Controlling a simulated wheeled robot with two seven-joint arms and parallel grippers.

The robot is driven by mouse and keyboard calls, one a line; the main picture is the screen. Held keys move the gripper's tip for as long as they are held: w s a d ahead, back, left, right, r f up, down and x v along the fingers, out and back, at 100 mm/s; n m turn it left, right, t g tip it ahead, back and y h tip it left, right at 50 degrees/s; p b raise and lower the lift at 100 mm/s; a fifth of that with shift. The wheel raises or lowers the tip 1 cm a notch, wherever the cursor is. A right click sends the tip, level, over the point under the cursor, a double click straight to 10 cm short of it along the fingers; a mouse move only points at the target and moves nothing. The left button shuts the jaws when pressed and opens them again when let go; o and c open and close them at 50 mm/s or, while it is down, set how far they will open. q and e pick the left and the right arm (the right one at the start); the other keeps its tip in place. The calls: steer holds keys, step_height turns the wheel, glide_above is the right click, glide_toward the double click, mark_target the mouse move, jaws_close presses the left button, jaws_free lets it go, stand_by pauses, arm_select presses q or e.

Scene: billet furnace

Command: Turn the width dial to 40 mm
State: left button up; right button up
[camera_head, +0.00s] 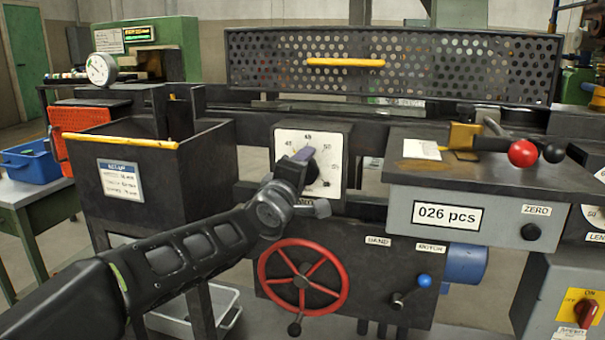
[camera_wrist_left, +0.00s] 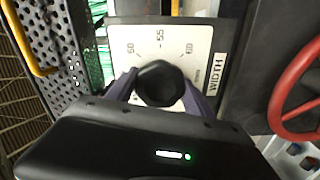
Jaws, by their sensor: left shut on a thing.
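The width dial has a white square face (camera_head: 284,146) on the machine front, with numbers around a dark knob (camera_head: 311,174). My left arm reaches in from the left and its gripper (camera_head: 301,157) is shut on the knob. In the left wrist view the two purple-grey fingers (camera_wrist_left: 160,88) lie on either side of the black knob (camera_wrist_left: 160,82). There the dial face (camera_wrist_left: 135,35) shows 55 between two other numbers, with a WIDTH label (camera_wrist_left: 216,75) beside it. The pointer and the current setting cannot be made out. My right gripper is in neither view.
A red handwheel (camera_head: 302,279) sits just below the dial and my left wrist. A grey counter box (camera_head: 400,205) reading 026 pcs, with a ZERO knob (camera_head: 531,232), stands at right. A dark bin (camera_head: 190,180) is at left. A perforated guard (camera_head: 440,68) spans the back.

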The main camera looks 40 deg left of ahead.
arm_select(q)
steer(key=o, duration=1.4)
steer(key=shift+c, duration=0.2)
steer(key=p+v, duration=0.1)
steer(key=v, duration=0.6)
steer(key=shift+s+d+p, duration=0.15)
steer(key=shift+s+p, duration=0.15)
steer(key=shift+s, duration=0.1)
